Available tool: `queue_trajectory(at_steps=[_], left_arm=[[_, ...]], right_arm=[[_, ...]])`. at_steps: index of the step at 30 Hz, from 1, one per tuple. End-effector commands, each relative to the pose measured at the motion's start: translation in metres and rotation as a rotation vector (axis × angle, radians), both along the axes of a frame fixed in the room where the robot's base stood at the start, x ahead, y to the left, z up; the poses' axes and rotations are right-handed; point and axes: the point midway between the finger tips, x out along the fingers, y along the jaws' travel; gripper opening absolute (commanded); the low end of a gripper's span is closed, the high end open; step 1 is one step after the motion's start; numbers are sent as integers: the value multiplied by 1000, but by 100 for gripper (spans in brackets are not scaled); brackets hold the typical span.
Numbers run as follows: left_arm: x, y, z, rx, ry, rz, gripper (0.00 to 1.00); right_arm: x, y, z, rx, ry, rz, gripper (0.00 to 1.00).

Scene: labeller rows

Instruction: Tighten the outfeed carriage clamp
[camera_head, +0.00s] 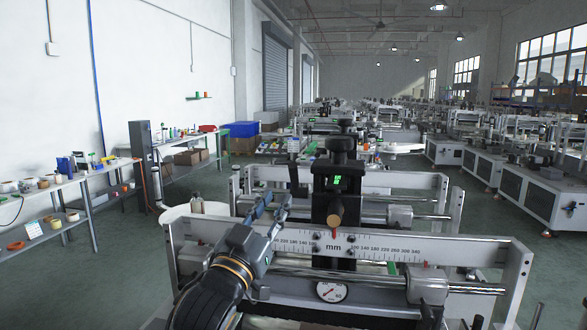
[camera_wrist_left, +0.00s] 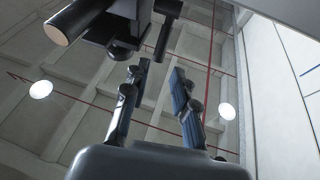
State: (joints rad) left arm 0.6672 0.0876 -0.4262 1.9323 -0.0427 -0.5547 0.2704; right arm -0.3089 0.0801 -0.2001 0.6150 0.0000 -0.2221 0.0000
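A black carriage (camera_head: 334,207) with a green digital readout and a brown round-ended handle (camera_head: 335,216) sits on the labeller's rail, above the "mm" scale. A black lever (camera_head: 293,176) stands at the carriage's left side; I take it to be the clamp. My left gripper (camera_head: 272,207) reaches up from the lower left, just left of the carriage. In the left wrist view, its two fingers (camera_wrist_left: 160,70) are apart with nothing between them. A dark lever (camera_wrist_left: 164,38) and the brown handle (camera_wrist_left: 64,24) show beyond the fingertips, apart from them. My right gripper is not seen.
The scale beam (camera_head: 440,248) and metal rods run across in front. A dial gauge (camera_head: 331,291) sits below the carriage, and a metal block (camera_head: 427,286) is at right. A shelf with tape rolls (camera_head: 58,180) stands at left. Floor shows between the shelf and the machine.

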Motion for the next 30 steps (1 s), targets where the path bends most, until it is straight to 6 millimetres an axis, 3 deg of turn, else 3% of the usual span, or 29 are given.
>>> queue_trajectory(at_steps=[5,15,29,30], left_arm=[[34,-15,20,0,1,2,27],[79,-33,37,0,2,2,27],[88,-37,39,0,1,2,27],[88,-37,39,0,1,2,21]], right_arm=[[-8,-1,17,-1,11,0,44],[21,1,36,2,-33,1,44],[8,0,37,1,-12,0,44],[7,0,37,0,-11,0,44]])
